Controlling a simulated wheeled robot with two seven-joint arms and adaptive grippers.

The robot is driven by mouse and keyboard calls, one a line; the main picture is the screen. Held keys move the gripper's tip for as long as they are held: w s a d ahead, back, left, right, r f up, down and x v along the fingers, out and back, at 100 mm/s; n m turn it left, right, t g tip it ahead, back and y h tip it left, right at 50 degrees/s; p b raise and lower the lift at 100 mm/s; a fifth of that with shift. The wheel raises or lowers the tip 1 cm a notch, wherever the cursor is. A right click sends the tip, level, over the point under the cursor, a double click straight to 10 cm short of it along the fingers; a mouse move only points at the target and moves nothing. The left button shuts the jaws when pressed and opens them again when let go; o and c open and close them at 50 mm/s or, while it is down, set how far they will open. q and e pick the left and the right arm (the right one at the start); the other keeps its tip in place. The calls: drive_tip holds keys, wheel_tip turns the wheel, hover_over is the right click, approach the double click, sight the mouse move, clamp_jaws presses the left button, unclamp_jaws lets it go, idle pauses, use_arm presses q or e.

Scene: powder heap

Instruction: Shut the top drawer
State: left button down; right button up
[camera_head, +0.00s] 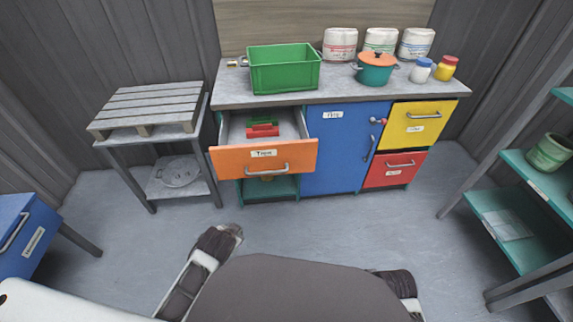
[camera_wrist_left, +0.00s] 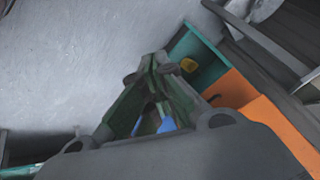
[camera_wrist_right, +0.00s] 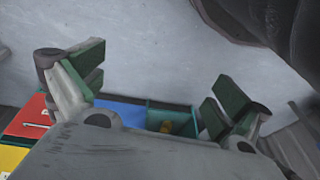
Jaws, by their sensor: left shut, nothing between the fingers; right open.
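The top drawer (camera_head: 240,160) has an orange front with a label and a grey bar handle (camera_head: 266,170). It stands pulled out of the left part of the workbench, with red and green items (camera_head: 262,129) inside. Its orange front also shows in the left wrist view (camera_wrist_left: 262,115). My left gripper (camera_wrist_left: 155,62) is shut and empty, apart from the drawer. My right gripper (camera_wrist_right: 152,80) is open and empty, also away from the drawer. In the head view both arms are low at the front, and the gripper fingers cannot be made out there.
The workbench (camera_head: 345,95) carries a green crate (camera_head: 284,75), a teal pot (camera_head: 375,72), several white containers and two small jars. A blue door (camera_head: 340,150), a yellow drawer (camera_head: 415,130) and a red drawer (camera_head: 385,178) are shut.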

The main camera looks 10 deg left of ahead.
use_arm(q)
drive_tip(key=w+a+r+m+t+p, duration=0.2)
drive_tip(key=w+r+m+t, duration=0.6)
drive_tip(key=w, duration=0.4)
drive_tip(key=s+d+r+m+t+h, duration=0.1)
drive_tip(key=d+r+m+h, duration=0.4)
drive_tip(key=d+m+h, duration=0.5)
drive_tip(key=shift+s+d+m+t, duration=0.3)
drive_tip(key=shift+s+d+m, duration=0.1)
drive_tip(key=shift+d+m, duration=0.55)
use_arm(e)
wheel_tip(320, 180, down, 7)
drive_tip(key=s+d, duration=0.1)
drive_tip(key=s, duration=0.1)
drive_tip(key=shift+g, duration=0.4)
use_arm(q)
drive_tip(key=shift+w, duration=0.15)
approach(295, 156)
drive_tip(key=shift+s+d, duration=0.85)
drive_tip(key=shift+d, duration=0.35)
drive_tip(key=shift+w+b, duration=0.4)
drive_tip(key=shift+w, duration=2.35)
use_arm(e)
drive_tip(key=shift+s+r, duration=0.15)
drive_tip(key=shift+r, duration=0.4)
